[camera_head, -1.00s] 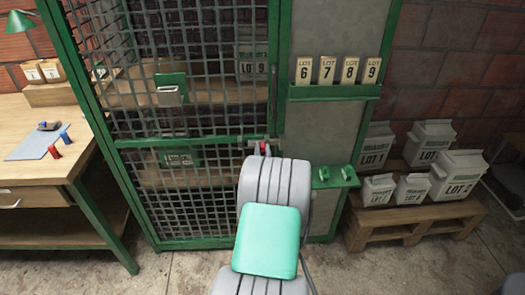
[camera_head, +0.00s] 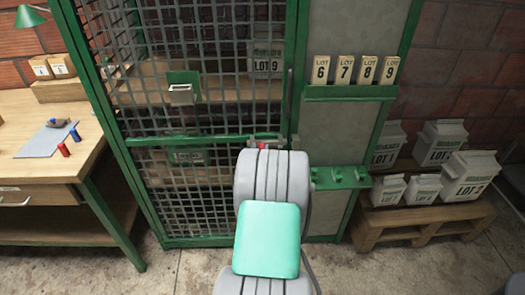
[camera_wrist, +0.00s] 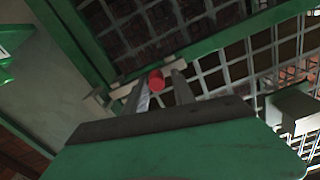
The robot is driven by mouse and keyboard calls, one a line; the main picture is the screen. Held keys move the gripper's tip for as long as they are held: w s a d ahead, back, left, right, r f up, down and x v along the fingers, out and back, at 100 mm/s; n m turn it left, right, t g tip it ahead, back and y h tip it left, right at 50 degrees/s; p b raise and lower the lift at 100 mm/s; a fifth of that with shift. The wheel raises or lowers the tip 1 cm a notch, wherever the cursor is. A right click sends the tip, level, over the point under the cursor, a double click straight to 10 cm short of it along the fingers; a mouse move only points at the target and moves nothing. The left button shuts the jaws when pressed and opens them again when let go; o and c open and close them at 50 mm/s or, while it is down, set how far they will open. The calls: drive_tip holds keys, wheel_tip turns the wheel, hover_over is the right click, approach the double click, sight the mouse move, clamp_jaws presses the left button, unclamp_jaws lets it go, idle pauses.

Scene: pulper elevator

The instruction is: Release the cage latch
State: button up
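The cage door (camera_head: 215,138) is green-framed wire mesh and stands upright. At its right edge, about mid-height, is the latch, with a small red knob (camera_head: 262,146). In the wrist view the red knob (camera_wrist: 156,80) shows between the tips of my gripper (camera_wrist: 158,88). The left finger is close beside the knob, and a gap shows between the knob and the right finger. The fingers are apart. In the head view my arm hides my gripper and much of the latch.
A workbench (camera_head: 40,170) stands to the left. Right of the door are a panel with number tags (camera_head: 355,70) and green hooks (camera_head: 340,175). A pallet (camera_head: 420,222) with white lot bags is further right.

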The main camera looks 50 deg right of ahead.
drive_tip(key=shift+o, duration=1.1)
drive_tip(key=shift+s, duration=0.1)
drive_tip(key=b+v, duration=0.2)
drive_tip(key=v, duration=0.5)
drive_tip(key=shift+s+a, duration=0.15)
drive_tip(key=shift+a, duration=0.15)
